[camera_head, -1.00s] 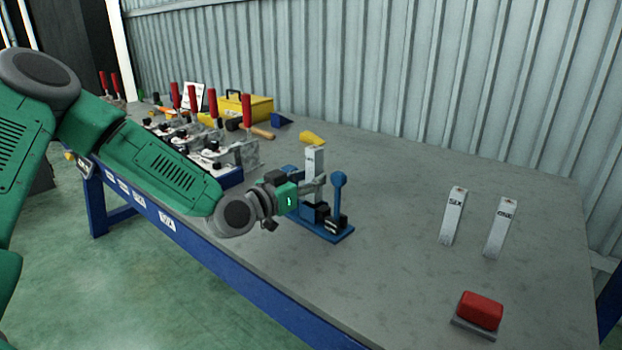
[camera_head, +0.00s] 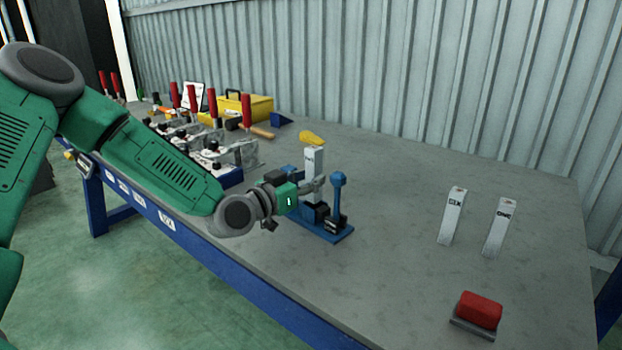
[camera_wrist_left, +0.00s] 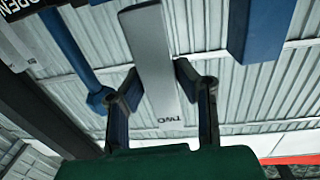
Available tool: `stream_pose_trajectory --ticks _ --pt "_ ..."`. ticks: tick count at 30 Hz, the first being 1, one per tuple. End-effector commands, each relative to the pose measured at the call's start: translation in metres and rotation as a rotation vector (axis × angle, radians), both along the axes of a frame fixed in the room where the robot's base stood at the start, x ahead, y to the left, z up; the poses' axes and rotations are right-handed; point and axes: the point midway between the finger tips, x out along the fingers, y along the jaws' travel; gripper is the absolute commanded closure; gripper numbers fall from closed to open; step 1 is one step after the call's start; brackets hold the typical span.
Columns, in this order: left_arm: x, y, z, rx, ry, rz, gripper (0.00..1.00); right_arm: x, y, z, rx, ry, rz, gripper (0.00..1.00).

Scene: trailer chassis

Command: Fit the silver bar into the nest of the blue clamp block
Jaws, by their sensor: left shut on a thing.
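My left gripper (camera_head: 314,187) is shut on the silver bar (camera_head: 314,162), which stands roughly upright over the blue clamp block (camera_head: 330,232). In the left wrist view the bar (camera_wrist_left: 158,60), marked TWO, lies between the two dark fingers of the gripper (camera_wrist_left: 157,80). The block has a tall blue lever with a round knob (camera_head: 338,179) just right of the bar. The bar's lower end is hidden by the gripper and block, so I cannot tell whether it sits in the nest. My right gripper is not in view.
Two more silver bars, marked SIX (camera_head: 452,216) and ONE (camera_head: 500,227), lie on the grey table (camera_head: 400,275) at the right. A red button (camera_head: 479,309) is near the front. Red-handled clamps (camera_head: 219,108) and a yellow toolbox (camera_head: 250,108) stand at the back left. A yellow object (camera_head: 312,137) lies behind the bar.

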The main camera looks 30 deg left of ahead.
Motion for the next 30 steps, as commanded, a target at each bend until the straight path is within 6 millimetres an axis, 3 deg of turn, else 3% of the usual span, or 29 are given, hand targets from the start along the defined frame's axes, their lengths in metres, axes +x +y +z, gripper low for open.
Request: stream_pose_trajectory --ticks 30 --pt "0.000 0.000 -0.022 0.000 0.001 -0.001 1.00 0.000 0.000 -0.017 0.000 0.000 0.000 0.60"
